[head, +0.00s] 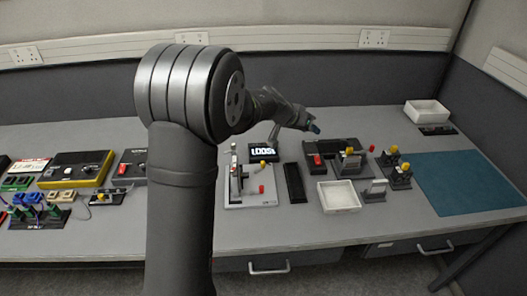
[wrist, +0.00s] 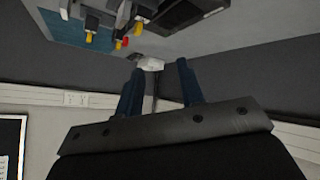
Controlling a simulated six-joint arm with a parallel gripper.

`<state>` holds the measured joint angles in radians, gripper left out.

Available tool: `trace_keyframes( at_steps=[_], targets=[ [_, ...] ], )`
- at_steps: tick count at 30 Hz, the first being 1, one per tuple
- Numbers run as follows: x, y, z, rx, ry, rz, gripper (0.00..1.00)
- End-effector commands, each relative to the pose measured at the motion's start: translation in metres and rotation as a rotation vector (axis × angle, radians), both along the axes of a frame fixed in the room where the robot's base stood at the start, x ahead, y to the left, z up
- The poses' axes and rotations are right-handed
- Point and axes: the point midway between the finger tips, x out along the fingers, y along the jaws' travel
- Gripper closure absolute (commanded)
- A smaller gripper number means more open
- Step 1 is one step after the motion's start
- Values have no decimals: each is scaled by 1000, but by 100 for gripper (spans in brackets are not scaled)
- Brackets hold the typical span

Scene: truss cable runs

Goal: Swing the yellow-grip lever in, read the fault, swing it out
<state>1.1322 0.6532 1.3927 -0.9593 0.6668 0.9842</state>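Yellow grips show on a grey fixture at centre right (head: 349,151) and on two small stands further right, the rear one (head: 394,149) and the front one (head: 405,167). I cannot tell which is the lever. A small black display (head: 263,152) shows lit white characters, perhaps "LOOSE", not clearly legible. My gripper (head: 315,128) is above the rear of the bench, behind these fixtures and touching none. In the wrist view my gripper (wrist: 158,80) has its two blue fingers apart with nothing between them. Yellow and red grips show beyond, at the top.
A light panel (head: 248,196) with red knobs stands at centre. A white tray (head: 338,196) lies in front of the centre-right fixtures. A teal mat (head: 470,182) on the right is clear. A white bin (head: 426,112) stands at the back right. Several devices crowd the left.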

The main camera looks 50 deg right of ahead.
Motion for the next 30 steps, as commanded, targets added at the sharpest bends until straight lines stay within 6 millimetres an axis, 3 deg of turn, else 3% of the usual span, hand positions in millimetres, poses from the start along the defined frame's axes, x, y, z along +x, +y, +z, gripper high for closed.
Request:
trace_keyframes(
  at_steps=[1, 5, 11, 21, 30],
  targets=[
    [0, 0, 0, 1, 0, 1, 76],
    [2, 3, -5, 28, 4, 13, 100],
    [16, 16, -24, 158, 15, 93, 100],
    [62, 50, -58, 414, -24, 362, 100],
    [104, 72, -69, 519, -98, 616, 100]
  ],
)
